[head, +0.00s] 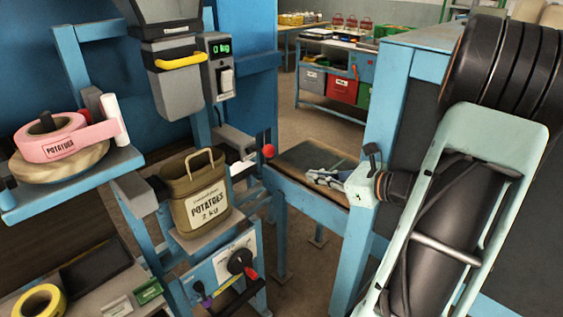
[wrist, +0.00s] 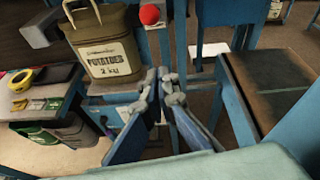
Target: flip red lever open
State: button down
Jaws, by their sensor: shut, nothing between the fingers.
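My gripper (head: 325,178) is shut and empty, right of the sack stand in the head view. In the wrist view its fingertips (wrist: 158,76) are close together, with the sack stand beyond them. A red ball knob (head: 268,151) is on the stand, left of my gripper and apart from it; the ball also shows above the fingertips in the wrist view (wrist: 149,14). Lower on the stand's front panel, a black rotary knob (head: 240,261) has a red-tipped handle (head: 251,274). I cannot tell which of these red parts is the lever. My fingers hide part of the lower panel in the wrist view.
An upright brown potato sack (head: 177,178) sits on the stand under the grey hopper (head: 177,90), which has a yellow handle. A pink tape roll (head: 40,152) lies on the left shelf. A dark-topped blue table (head: 300,160) is behind my gripper, a blue post (head: 350,240) near it.

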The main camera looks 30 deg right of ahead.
jog(key=p, duration=0.2)
send_near(260, 149)
jog(key=f, duration=0.1)
jog(key=w+f, duration=0.1)
jog(key=f, duration=0.1)
jog(key=w+f, duration=0.1)
jog(key=shift+w+f, duration=0.1)
jog(key=shift+f, duration=0.2)
jog(key=shift+r, duration=0.1)
